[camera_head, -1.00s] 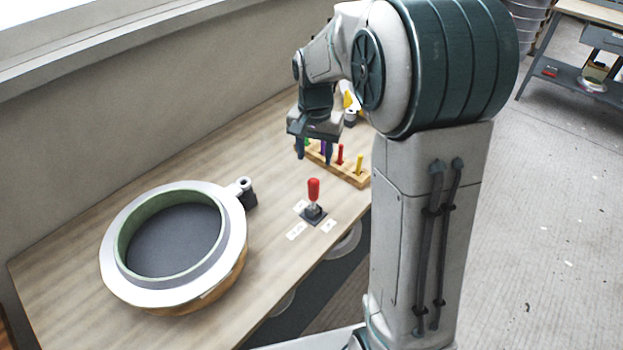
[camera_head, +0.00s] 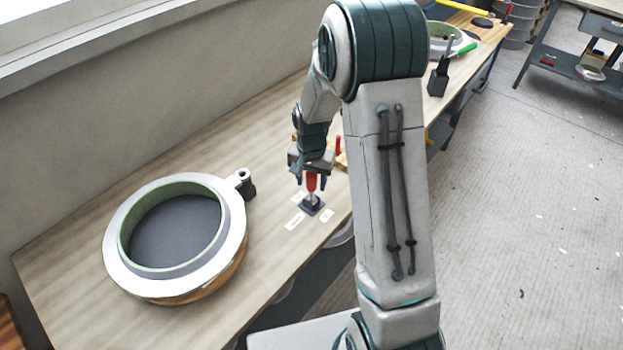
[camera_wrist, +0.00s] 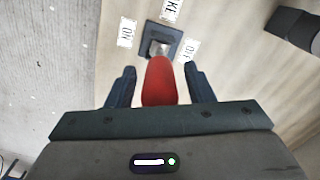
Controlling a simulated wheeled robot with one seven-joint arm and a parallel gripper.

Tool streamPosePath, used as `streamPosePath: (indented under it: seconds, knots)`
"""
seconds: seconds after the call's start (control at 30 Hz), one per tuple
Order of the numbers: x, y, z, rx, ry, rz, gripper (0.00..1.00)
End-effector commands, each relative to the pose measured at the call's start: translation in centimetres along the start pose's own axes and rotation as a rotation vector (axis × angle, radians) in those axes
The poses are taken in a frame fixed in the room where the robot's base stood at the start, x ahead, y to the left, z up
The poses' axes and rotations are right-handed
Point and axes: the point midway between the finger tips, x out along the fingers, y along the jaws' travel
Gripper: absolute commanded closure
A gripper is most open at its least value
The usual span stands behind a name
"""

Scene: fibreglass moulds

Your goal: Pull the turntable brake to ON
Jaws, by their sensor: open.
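The brake lever has a red handle (camera_head: 312,183) on a dark square base (camera_head: 311,206) on the bench, with white labels around it. In the wrist view the red handle (camera_wrist: 160,82) lies between the two fingers, with a gap on each side. The base (camera_wrist: 160,42) shows beyond it, with an "ON" label (camera_wrist: 126,33) to its left. My gripper (camera_head: 311,180) is open above the base, its fingers astride the handle; it also shows in the wrist view (camera_wrist: 160,85). The turntable (camera_head: 118,262), a white ring with a green inner rim and grey disc, stands to the left.
A dark fitting (camera_head: 247,188) sticks out at the turntable's right edge. A wooden rack with a red peg (camera_head: 338,146) is partly hidden behind my arm. A second mould (camera_head: 462,43) and a dark tool (camera_head: 438,78) lie farther along the bench (camera_head: 70,240).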

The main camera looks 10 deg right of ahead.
Motion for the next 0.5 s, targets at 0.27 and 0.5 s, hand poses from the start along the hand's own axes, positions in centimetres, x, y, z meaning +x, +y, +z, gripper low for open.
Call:
streamPosePath:
  seconds: [0.27, 0.5]
  knots:
    - [0.57, 0.01, 0.01, 0.0, 0.0, 0.0, 0.52]
    - [0.54, 0.01, 0.02, 0.0, 0.0, 0.0, 0.91]
